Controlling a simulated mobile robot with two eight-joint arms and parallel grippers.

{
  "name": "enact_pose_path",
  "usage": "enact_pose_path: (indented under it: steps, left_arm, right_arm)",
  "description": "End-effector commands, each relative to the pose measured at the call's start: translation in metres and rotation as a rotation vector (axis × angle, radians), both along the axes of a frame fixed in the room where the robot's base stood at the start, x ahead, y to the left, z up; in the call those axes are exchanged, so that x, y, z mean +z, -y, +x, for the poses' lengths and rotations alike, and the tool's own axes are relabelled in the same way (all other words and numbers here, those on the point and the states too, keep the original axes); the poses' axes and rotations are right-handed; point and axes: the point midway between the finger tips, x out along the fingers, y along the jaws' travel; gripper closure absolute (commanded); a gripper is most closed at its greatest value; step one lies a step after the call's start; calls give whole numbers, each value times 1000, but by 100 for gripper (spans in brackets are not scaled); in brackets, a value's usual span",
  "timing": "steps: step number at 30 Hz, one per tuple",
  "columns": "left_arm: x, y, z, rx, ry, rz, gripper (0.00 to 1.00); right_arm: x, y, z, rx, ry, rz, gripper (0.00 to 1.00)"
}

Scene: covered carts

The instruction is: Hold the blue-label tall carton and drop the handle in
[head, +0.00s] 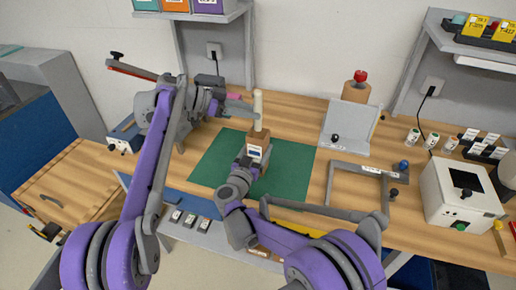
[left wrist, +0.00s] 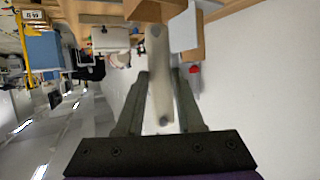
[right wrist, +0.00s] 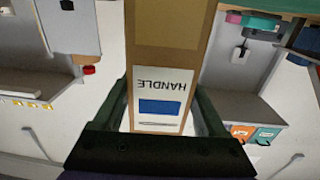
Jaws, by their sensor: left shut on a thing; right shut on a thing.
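The tall brown carton (head: 264,138) stands upright over the green mat (head: 215,165). Its white label with a blue block and the word HANDLE (right wrist: 160,95) faces the right wrist camera. My right gripper (head: 251,162) is shut on the carton, with one finger on each side of it (right wrist: 160,112). The pale handle (head: 258,104) is upright just above the carton's top. My left gripper (head: 252,110) is shut on the handle, which also shows between its fingers in the left wrist view (left wrist: 158,80). I cannot tell whether the handle's lower end is inside the carton.
A grey angled stand (head: 347,130) and a grey open frame (head: 358,172) are right of the mat. A white box with a dark screen (head: 462,190) stands further right. A blue-grey box (head: 126,137) is at the left. Green mat around the carton is clear.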

Motion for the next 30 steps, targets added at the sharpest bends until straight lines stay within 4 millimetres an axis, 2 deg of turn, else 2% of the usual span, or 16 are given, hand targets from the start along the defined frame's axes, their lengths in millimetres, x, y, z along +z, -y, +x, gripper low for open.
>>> enact_pose_path:
  steps: [30]
  left_arm:
    - [-28,0,0,0,0,0,100]
  right_arm:
    - [0,0,0,0,0,0,80]
